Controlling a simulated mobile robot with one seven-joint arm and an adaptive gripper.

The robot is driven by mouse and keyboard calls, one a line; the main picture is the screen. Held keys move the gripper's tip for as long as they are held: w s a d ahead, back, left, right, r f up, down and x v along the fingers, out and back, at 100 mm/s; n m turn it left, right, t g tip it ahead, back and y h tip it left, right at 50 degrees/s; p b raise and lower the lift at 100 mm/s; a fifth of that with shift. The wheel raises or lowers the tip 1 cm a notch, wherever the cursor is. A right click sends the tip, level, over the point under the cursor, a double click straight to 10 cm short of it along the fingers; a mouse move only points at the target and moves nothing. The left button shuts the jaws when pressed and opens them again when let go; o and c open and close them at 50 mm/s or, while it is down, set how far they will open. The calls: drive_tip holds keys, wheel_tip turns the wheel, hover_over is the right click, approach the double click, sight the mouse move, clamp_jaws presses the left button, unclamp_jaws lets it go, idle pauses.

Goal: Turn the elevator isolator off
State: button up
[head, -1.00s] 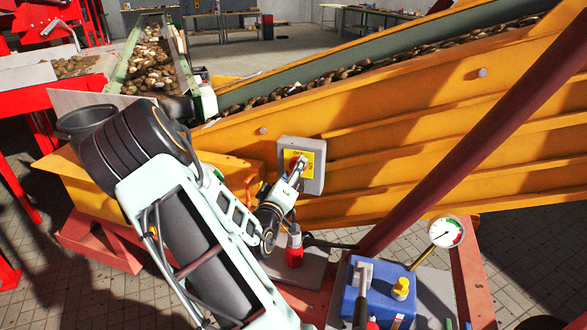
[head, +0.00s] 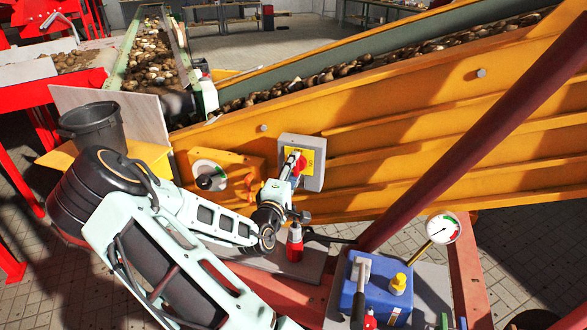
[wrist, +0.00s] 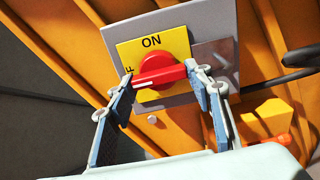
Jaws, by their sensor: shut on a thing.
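The isolator is a grey box (head: 314,184) with a yellow plate (wrist: 180,42) and a red rotary handle (wrist: 158,75), on the side of the orange conveyor. In the wrist view the plate reads ON at the top, and the end of another word, an F, shows at the left. The handle lies nearly crosswise there, its white mark at the left end toward that F. My gripper (wrist: 160,78) is shut on the handle, one finger at each end. In the head view my gripper (head: 292,170) partly covers the plate and handle.
An orange box with a black knob (head: 212,178) is left of the isolator. A dark red pole (head: 450,140), a blue unit (head: 375,290) and a gauge (head: 444,229) stand at the right. A black bucket (head: 95,128) is behind my arm.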

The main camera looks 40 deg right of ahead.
idle(0.4)
drive_tip(key=o, duration=1.2)
drive_tip(key=shift+c, duration=0.2)
